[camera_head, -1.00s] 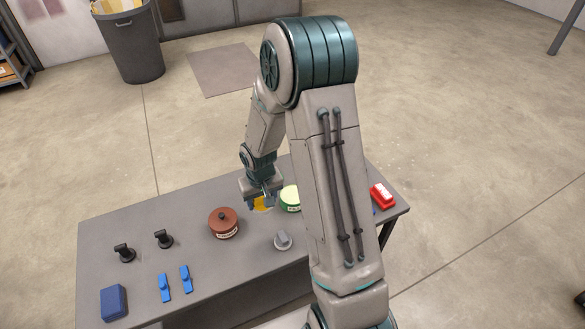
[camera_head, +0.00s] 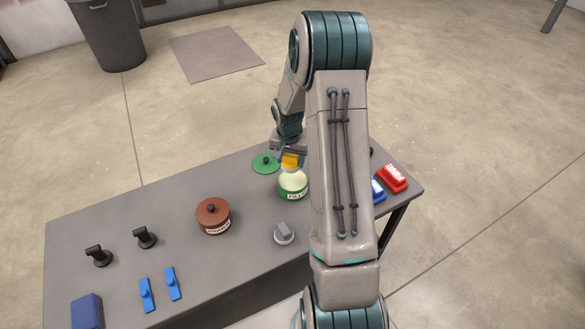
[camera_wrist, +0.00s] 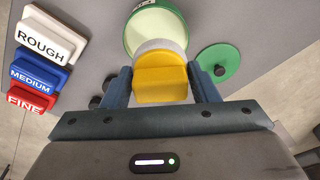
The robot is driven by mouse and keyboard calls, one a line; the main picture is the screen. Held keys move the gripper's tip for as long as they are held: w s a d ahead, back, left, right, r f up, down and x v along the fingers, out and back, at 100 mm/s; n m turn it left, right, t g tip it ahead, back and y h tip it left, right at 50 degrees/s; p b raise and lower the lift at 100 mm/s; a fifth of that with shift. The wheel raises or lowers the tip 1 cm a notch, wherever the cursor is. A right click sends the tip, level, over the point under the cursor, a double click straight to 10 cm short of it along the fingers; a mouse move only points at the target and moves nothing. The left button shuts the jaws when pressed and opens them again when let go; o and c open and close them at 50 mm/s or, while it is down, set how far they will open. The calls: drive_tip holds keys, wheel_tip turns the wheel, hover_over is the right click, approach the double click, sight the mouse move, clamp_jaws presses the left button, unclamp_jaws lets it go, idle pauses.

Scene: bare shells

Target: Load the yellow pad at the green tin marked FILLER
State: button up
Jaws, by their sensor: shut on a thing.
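The green tin marked FILLER (camera_head: 293,194) stands open on the table, with pale yellow filler inside. In the wrist view the tin (camera_wrist: 131,40) is at the top, its mouth partly hidden by the pad. My gripper (camera_wrist: 161,84) is shut on the yellow pad (camera_wrist: 162,88), a yellow block with a pale grey face toward the tin. In the head view the pad (camera_head: 291,161) is at the tin's far side, over or near its rim. I cannot tell whether it touches. The green lid (camera_head: 264,165) lies flat beside the tin, also in the wrist view (camera_wrist: 216,53).
A brown lidded tin (camera_head: 213,218) and a grey knob-like object (camera_head: 284,234) stand nearby. White ROUGH (camera_wrist: 46,35), blue MEDIUM (camera_wrist: 37,72) and red FINE (camera_wrist: 31,98) blocks are at the table's right end. Black-handled and blue items lie left.

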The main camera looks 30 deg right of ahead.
sight(293, 180)
drive_tip(key=shift+w+d+f, duration=0.1)
drive_tip(key=shift+d+f, duration=0.25)
drive_tip(key=shift+d, duration=0.1)
drive_tip(key=shift+f+b, duration=1.8)
drive_tip(key=shift+f, duration=1.1)
drive_tip(key=shift+f+b, duration=0.55)
drive_tip(key=shift+b, duration=0.1)
drive_tip(key=shift+r, duration=0.15)
drive_tip(key=shift+r+p, duration=1.95)
drive_tip(key=shift+r, duration=1.45)
